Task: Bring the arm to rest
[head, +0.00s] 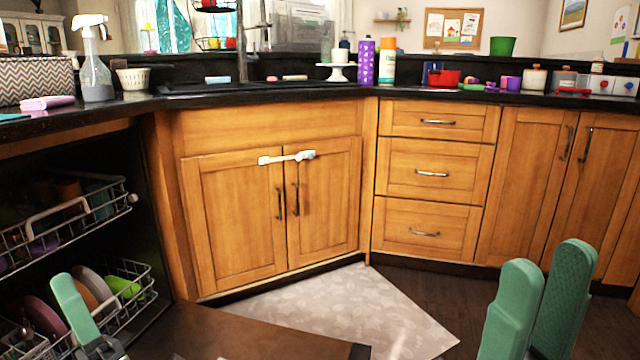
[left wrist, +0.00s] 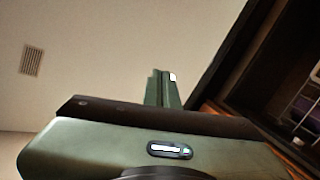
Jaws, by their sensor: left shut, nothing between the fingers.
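My left gripper (head: 70,302) is at the lower left of the head view, its green fingers pointing up in front of the lower dish rack. It is shut and empty. In the left wrist view, its closed green fingers (left wrist: 165,90) show against a plain pale surface. My right gripper (head: 538,300) is at the lower right of the head view. Its two green fingers point up with a gap between them and nothing held there. Its wrist is out of frame.
An open dishwasher with an upper rack (head: 62,225) and a lower rack (head: 135,290) holding dishes is at the left. Its lowered door (head: 235,335) lies in front. Wooden sink cabinets (head: 235,220) stand behind. A pale mat (head: 345,305) covers the floor.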

